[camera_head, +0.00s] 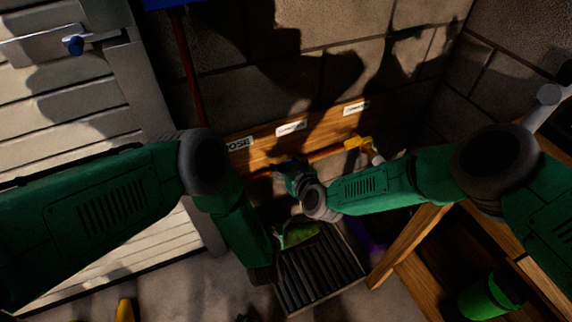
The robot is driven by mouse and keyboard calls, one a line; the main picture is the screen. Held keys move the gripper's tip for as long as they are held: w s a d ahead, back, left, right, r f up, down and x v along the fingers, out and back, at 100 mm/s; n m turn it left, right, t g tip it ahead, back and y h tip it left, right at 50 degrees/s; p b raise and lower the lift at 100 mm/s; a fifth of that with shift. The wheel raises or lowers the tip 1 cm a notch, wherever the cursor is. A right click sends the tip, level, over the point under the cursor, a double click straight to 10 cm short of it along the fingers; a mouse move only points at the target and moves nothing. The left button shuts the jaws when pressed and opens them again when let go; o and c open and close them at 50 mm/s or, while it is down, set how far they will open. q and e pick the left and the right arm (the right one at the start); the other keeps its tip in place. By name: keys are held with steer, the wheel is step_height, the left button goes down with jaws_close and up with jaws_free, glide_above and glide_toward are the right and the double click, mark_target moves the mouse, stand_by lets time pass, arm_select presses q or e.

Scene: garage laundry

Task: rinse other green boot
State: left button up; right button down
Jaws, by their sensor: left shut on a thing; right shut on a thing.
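A green boot (300,232) shows at the back of the black slatted grate (322,268), partly covered by my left forearm. My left gripper (264,274) is at the grate's left edge, beside the boot. It is shut on the boot, but its fingers are mostly hidden under my arm. My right gripper (287,168) is above and behind the grate, near the wall, shut on the orange hose (325,153). Its fingertips are dark and hard to make out. A yellow tap fitting (357,143) is to the right along the hose.
A wooden board (265,146) with white labels runs along the block wall behind. A purple thing (372,246) is behind the frame. A yellow object (125,310) is on the floor at lower left.

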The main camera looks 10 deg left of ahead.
steer(key=shift+s+d+f+n+g+y, duration=0.1)
steer(key=shift+s+d+n+g+y, duration=0.25)
steer(key=shift+n+g+y, duration=0.4)
steer(key=shift+s+d+n+g+y, duration=0.3)
steer(key=shift+n+g+y, duration=0.3)
steer(key=shift+n, duration=0.25)
steer(key=c, duration=0.7)
jaws_free()
steer(key=shift+w+d, duration=0.1)
steer(key=shift+d, duration=0.1)
steer(key=v, duration=1.1)
steer(key=shift+s+d, duration=0.2)
steer(key=shift+s, duration=0.05)
